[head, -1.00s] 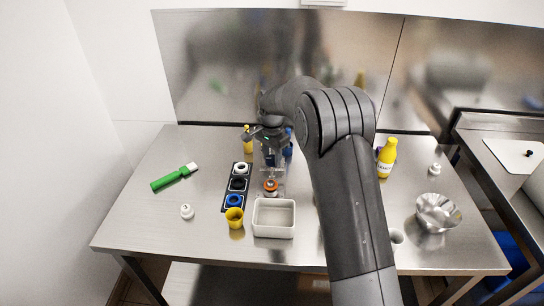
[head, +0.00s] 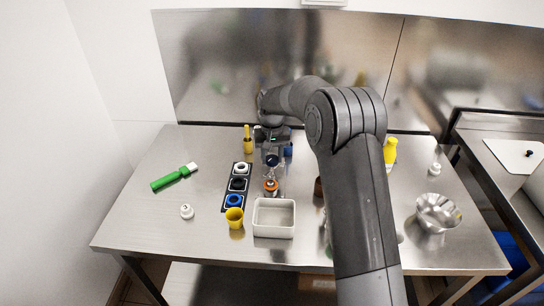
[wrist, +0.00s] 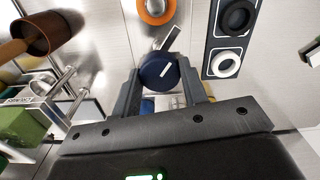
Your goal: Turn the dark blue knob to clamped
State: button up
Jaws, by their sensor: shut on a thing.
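The dark blue knob (wrist: 158,72) is round and has a white line across its face, slanted in the wrist view. It sits between the two fingers of my gripper (wrist: 160,78), which is shut on it from both sides. A narrow dark strip with a white part (wrist: 169,38) lies just beyond the knob. In the head view the knob (head: 272,160) shows below my gripper (head: 272,150), above an orange-ringed part (head: 271,186). The clamped marking cannot be read.
A dark rack with white, black and blue rings (head: 237,185) stands close left. A yellow cup (head: 234,217) and a white bin (head: 273,231) are in front. A green-handled brush (head: 174,178) lies left; a metal bowl (head: 437,212) stands right.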

jog(key=n, duration=0.6)
jog(key=shift+n, duration=0.4)
dwell(0.4)
jog(key=o, duration=1)
jog(key=shift+c, duration=0.2)
notch_tip(320, 180, up, 11)
jog(key=shift+f, duration=0.1)
